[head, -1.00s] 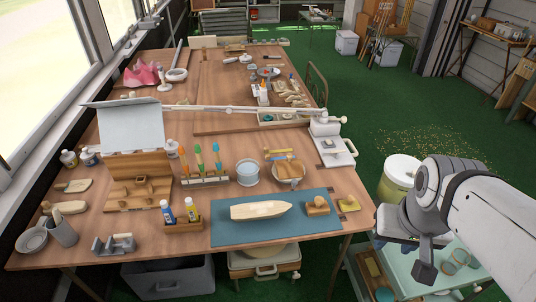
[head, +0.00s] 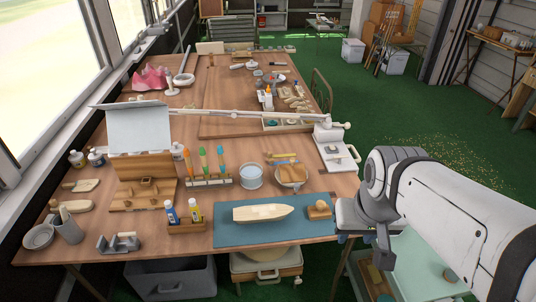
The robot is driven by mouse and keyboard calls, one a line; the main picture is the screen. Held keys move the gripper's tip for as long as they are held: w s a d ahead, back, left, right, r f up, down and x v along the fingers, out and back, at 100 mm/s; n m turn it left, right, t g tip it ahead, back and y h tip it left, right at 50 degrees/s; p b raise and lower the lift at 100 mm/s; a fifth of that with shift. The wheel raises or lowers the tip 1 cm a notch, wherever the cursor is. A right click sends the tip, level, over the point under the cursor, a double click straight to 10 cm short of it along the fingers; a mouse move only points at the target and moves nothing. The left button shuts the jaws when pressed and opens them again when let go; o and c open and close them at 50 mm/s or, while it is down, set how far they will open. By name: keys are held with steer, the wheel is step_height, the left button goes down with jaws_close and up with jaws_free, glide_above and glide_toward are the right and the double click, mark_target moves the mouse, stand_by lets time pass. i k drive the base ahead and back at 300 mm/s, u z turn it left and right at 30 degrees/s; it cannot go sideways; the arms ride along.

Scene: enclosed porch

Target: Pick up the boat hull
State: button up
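The boat hull (head: 263,213) is a pale wooden hull with a pointed right end. It lies on a blue mat (head: 232,237) near the front edge of the wooden table, with nothing on it. My gripper (head: 384,255) is at the table's front right corner, to the right of the hull and clear of it. One dark finger points down; the other cannot be made out, so its opening does not show. I see nothing held in it.
A small wooden block tool (head: 320,210) sits on the mat between hull and gripper. A bottle rack (head: 187,227) stands left of the mat. A blue-white bowl (head: 251,176) and a wooden bowl (head: 292,176) stand behind it. A pale green cart (head: 425,262) is below my arm.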

mark_target(272, 212)
steer(key=u, duration=0.1)
steer(key=i, duration=0.25)
steer(key=z, duration=0.55)
steer(key=k, duration=1)
steer(key=u, duration=0.75)
steer(key=i, duration=1.05)
